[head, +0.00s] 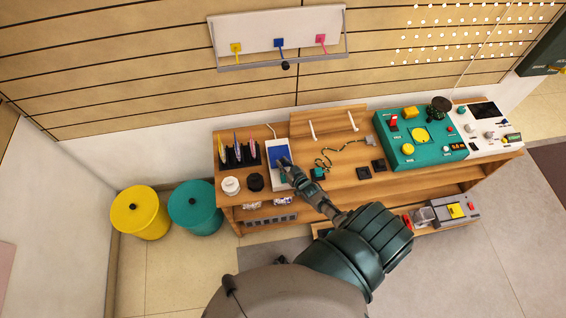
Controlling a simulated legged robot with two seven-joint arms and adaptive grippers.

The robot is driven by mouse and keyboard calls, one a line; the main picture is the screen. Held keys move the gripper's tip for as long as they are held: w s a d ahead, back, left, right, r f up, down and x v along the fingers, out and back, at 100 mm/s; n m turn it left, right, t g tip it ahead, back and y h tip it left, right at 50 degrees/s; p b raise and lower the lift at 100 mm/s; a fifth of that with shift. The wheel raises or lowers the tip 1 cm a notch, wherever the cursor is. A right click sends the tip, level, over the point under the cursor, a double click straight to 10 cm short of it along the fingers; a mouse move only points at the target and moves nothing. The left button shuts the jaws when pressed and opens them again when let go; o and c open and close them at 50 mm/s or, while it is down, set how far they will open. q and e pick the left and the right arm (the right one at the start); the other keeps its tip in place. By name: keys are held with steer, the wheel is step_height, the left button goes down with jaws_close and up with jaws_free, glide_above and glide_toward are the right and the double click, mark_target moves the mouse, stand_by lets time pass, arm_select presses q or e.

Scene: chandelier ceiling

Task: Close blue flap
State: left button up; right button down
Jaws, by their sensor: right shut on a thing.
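The blue flap (274,153) is a small blue panel on a white box (275,182) on the left part of the wooden bench. My right gripper (286,163) reaches in from the lower right and is shut on the blue flap at its right side. The gripper and its fingers cover part of the flap and the box, so the flap's exact angle cannot be told. My left gripper is not in view.
A black rack (240,155) and white and black round pots stand left of the box. A teal control panel (425,159) fills the right side. Yellow (140,214) and teal bins (195,209) stand on the floor.

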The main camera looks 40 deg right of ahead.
steer(key=shift+s+f, duration=0.3)
steer(key=shift+f, duration=0.15)
steer(key=c, duration=1.1)
jaws_free()
steer(key=shift+o, duration=0.5)
steer(key=shift+w+r, duration=0.2)
steer(key=v, duration=1.2)
